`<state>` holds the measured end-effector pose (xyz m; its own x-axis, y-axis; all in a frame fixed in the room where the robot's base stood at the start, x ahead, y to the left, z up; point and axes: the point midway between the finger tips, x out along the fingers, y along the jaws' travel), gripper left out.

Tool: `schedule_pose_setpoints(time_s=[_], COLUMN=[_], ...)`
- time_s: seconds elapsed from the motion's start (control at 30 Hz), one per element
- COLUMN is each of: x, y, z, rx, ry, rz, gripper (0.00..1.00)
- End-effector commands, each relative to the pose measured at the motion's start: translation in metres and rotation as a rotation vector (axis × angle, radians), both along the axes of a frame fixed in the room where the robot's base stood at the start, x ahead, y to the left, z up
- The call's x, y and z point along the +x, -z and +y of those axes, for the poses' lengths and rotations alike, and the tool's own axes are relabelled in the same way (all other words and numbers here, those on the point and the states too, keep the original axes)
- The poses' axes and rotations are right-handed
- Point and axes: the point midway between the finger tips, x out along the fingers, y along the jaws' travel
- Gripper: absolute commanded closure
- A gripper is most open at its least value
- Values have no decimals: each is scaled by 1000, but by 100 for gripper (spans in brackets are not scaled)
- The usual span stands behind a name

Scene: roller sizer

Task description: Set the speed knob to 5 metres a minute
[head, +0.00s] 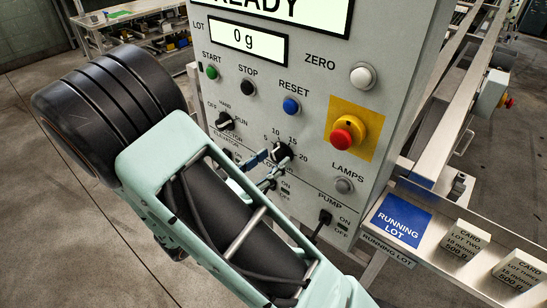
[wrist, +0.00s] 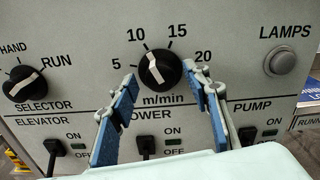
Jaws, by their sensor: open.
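The speed knob (wrist: 160,69) is round and black with a white pointer line, under the marks 5, 10, 15 and 20 and above "m/min" in the wrist view. The pointer line slants from upper left to lower right, its upper end roughly toward 10. The knob also shows on the grey panel in the head view (head: 281,153). My gripper (wrist: 161,76) is open, one blue-padded finger on each side of the knob, with gaps showing. Whether the tips reach its depth is unclear. In the head view, my gripper (head: 264,168) is just lower left of the knob.
The selector knob (wrist: 25,84) is at left, the lamps button (wrist: 282,62) at right. Elevator (wrist: 54,148), power (wrist: 146,145) and pump (wrist: 247,136) switches line the row below. The red emergency stop (head: 347,134) is right of the speed knob.

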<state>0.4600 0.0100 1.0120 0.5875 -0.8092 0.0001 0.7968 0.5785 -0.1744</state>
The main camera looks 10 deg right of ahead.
Motion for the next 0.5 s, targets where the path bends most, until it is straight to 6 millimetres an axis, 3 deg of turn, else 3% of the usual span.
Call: schedule_pose_setpoints(time_s=[0.43, 0.5], x=[8, 8], y=[0, 0], z=[-11, -11], rx=[1, 1], ry=[-1, -1], rz=[-1, -1], gripper=[56, 63])
